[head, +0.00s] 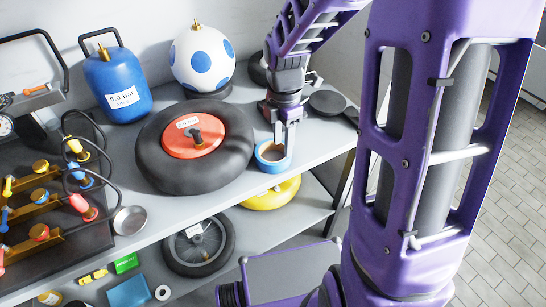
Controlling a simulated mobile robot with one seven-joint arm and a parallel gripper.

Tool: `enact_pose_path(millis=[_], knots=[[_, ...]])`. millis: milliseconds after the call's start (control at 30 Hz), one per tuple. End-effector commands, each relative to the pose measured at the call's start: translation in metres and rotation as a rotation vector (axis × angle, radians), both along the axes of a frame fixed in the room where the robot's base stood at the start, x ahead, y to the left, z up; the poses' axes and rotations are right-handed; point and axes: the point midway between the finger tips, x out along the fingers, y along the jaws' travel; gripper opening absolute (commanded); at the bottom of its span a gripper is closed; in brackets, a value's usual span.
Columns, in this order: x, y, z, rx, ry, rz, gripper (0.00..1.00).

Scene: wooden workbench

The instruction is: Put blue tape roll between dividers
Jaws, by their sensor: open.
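A blue tape roll (267,165) lies at the front edge of the grey upper shelf, right of a large black tire. My gripper (279,150) points down at the roll from above, with its fingers at the ring. The jaws are open, and the roll appears to rest on the shelf. Whether the fingers touch the roll cannot be told. I cannot make out any dividers in this view.
The black tire with a red hub (194,136) lies close left of the roll. A blue canister (117,84) and a white ball with blue spots (203,58) stand behind. Hoses and valves (40,205) fill the left. A wheel (198,245) and a yellow ring (270,196) are below.

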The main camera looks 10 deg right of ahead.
Motion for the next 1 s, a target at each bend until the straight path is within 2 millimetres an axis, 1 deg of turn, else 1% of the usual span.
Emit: enact_pose_path(millis=[33,100,367,600,733,967,1000], knots=[[-0.001,0.0,-0.012,0.001,0.004,0.0,0.46],[-0.001,0.0,-0.022,0.0,0.003,-0.001,0.46],[0.001,0.0,-0.04,0.0,0.001,0.001,0.46],[0.003,0.001,-0.076,0.0,0.002,0.001,0.46],[0.004,0.001,-0.084,0.0,0.0,0.0,0.46],[0.004,0.001,-0.084,-0.001,-0.001,-0.001,0.46],[0.004,0.001,-0.084,0.0,-0.001,-0.001,0.39]])
